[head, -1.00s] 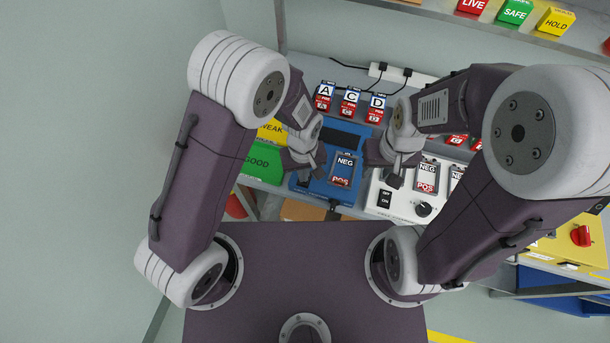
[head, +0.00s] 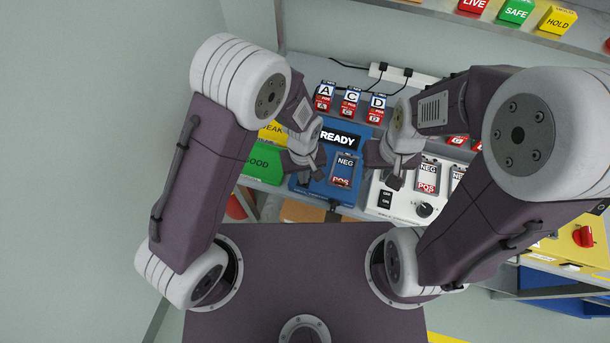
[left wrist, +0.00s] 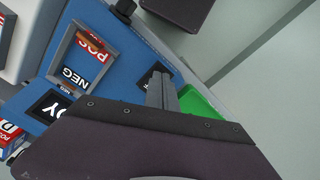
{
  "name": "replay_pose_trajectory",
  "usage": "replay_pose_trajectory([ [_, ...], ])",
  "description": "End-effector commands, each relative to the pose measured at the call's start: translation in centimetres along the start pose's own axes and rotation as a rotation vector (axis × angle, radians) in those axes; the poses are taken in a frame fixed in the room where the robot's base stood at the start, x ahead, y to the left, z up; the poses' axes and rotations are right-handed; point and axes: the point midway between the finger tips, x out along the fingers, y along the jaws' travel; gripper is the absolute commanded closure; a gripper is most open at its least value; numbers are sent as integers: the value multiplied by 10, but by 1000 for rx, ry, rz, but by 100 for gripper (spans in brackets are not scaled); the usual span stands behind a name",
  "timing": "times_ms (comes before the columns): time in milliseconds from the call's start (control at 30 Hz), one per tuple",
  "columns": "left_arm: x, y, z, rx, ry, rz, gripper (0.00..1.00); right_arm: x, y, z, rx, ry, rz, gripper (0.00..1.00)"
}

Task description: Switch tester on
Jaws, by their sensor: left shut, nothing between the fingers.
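The blue tester (head: 320,188) stands on the bench, its lit display (head: 340,138) reading READY. Its framed bay (head: 345,170) is marked NEG and POS. In the left wrist view the tester (left wrist: 125,60) fills the upper left, with the bay (left wrist: 83,60) and part of the display (left wrist: 50,107). My left gripper (head: 314,180) is shut and empty at the tester's left front. In the left wrist view its fingertips (left wrist: 160,82) are close over a black patch (left wrist: 148,76) on the tester; contact cannot be told. My right gripper (head: 394,181) hangs right of the tester; its jaws are unclear.
A white device (head: 410,208) with a knob and an ON/OFF label stands right of the tester. A green GOOD bin (head: 260,165) and a yellow bin (head: 271,131) are at its left. Batteries A, C and D (head: 350,102) stand behind. A shelf with coloured blocks (head: 515,12) runs above.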

Motion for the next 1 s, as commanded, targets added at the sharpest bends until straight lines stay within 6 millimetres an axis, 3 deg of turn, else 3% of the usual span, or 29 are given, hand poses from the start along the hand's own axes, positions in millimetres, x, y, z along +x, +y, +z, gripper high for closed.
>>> replay_pose_trajectory([
  [633,-67,0,0,0,0,0,100,-61,-1,-6,0,0,0,64],
  [1000,-68,0,0,0,0,0,100,-62,-1,-6,0,0,0,64],
])
